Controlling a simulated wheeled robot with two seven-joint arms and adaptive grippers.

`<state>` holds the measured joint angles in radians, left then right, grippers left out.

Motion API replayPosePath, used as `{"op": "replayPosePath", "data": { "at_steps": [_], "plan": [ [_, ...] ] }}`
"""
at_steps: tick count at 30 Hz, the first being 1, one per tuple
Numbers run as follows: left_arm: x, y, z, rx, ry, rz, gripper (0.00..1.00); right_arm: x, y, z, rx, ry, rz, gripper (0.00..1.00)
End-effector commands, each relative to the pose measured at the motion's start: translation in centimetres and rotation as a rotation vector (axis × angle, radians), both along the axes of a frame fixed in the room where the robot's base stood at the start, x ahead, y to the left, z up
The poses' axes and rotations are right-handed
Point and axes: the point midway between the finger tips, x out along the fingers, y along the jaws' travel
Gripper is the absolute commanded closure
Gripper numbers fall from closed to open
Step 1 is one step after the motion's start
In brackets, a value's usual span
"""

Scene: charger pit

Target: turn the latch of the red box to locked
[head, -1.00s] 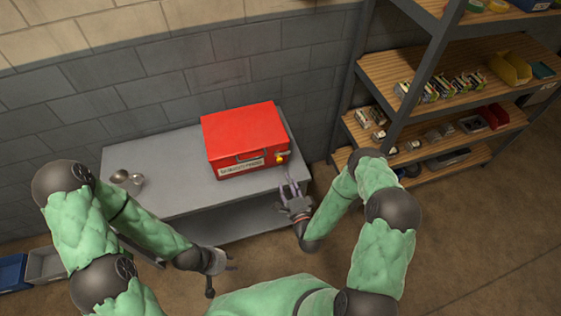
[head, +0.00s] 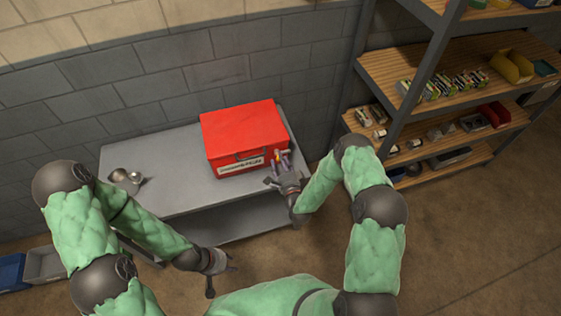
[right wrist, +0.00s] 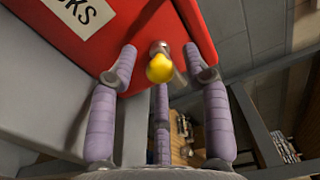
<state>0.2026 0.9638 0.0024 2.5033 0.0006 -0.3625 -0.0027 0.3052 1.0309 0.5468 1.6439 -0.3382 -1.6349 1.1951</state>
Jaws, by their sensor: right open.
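The red box (head: 243,133) stands on a grey table against the wall, with a dark handle and a white label on its front. Its latch has a yellow knob on a metal base (right wrist: 159,67), at the right end of the front in the right wrist view. My right gripper (head: 280,163) is open at the latch, and in the right wrist view its purple fingers (right wrist: 160,75) stand on either side of the yellow knob, apart from it. In the head view the fingers partly hide the latch. My left gripper (head: 222,274) is low in front of the table, apart from the box; its opening is unclear.
The grey table (head: 180,160) has free room left of the box. Shiny round metal items (head: 126,176) sit at its left end. A wooden shelf rack (head: 440,120) with small goods stands to the right. Blue and grey bins (head: 42,264) are on the floor at left.

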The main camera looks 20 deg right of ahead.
Motion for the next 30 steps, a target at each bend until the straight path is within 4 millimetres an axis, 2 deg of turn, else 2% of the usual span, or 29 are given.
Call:
{"op": "replayPosePath", "data": {
  "at_steps": [1,6,20,30],
  "plan": [
    [0.0,0.0,0.0,0.0,0.0,0.0,0.67,0.0,0.0,0.0,0.0,0.0,0.0,0.54],
    [0.0,0.0,0.0,0.0,0.0,0.0,0.67,0.0,0.0,0.0,0.0,0.0,0.0,1.0],
    [0.0,0.0,-0.4,0.0,0.0,0.0,0.67,0.0,0.0,-0.1,-0.063,-0.001,0.0,1.0],
    [0.0,0.0,-1.7,0.0,0.0,0.0,0.67,0.0,0.0,-0.2,-0.318,-0.011,-0.001,1.0]
  ]
}}
